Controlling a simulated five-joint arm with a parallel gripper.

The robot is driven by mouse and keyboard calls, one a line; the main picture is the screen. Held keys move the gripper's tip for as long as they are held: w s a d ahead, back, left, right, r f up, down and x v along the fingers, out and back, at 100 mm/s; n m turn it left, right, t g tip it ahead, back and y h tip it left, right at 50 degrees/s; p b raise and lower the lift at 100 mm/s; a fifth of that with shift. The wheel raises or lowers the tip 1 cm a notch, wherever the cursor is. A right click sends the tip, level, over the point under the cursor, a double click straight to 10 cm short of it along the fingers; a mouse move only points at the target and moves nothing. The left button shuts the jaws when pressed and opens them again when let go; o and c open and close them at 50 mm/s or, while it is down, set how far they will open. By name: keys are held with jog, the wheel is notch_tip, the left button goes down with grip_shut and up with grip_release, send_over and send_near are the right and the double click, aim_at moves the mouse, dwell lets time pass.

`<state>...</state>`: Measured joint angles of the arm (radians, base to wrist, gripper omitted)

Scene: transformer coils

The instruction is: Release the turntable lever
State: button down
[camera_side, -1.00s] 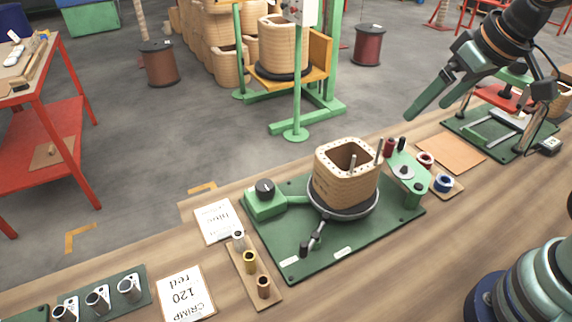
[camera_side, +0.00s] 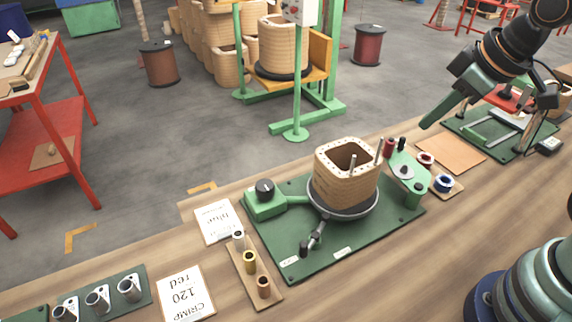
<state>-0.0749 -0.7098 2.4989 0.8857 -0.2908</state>
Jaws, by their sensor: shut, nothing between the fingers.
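The turntable (camera_side: 345,214) is a dark round plate on a green base plate (camera_side: 285,262) on the wooden bench. A wood-coloured coil (camera_side: 343,187) with a square opening stands upright on it. The turntable lever (camera_side: 315,238) is a short metal rod with a black knob (camera_side: 304,248), sticking out from the plate's front towards the lower left. My gripper (camera_side: 430,121) is shut and empty, in the air above and to the right of the coil, well away from the lever. The fingers lie together and point down to the left.
A green unit with a black knob (camera_side: 265,188) sits left of the turntable. A green bracket (camera_side: 408,178) stands at its right. Coloured sleeves stand on a wooden strip (camera_side: 253,275) near the lever. Label cards (camera_side: 186,293) lie to the left. The bench in front is clear.

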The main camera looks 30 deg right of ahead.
jog(key=s+a+f+m+g, duration=0.1)
jog(key=s+a+f+m, duration=0.1)
jog(key=a+m, duration=0.4)
jog(key=s+a+f+m+g+y, duration=0.1)
jog(key=s+a+f+m, duration=0.2)
jog(key=m, duration=1.3)
jog(key=s+a+f+m+g, duration=0.1)
jog(key=s+a+f+m, duration=0.1)
jog(key=a+m, duration=0.7)
jog(key=shift+s+a+f+m+y, duration=0.25)
jog(key=shift+f+m, duration=0.25)
jog(key=shift+m, duration=0.5)
jog(key=x, duration=0.3)
jog(key=w+x, duration=0.1)
jog(key=x, duration=0.3)
jog(key=w+a+x, duration=0.1)
jog(key=x, duration=0.2)
jog(key=shift+a+f, duration=0.1)
jog(key=shift+w+a, duration=0.45)
jog(key=shift+w, duration=0.15)
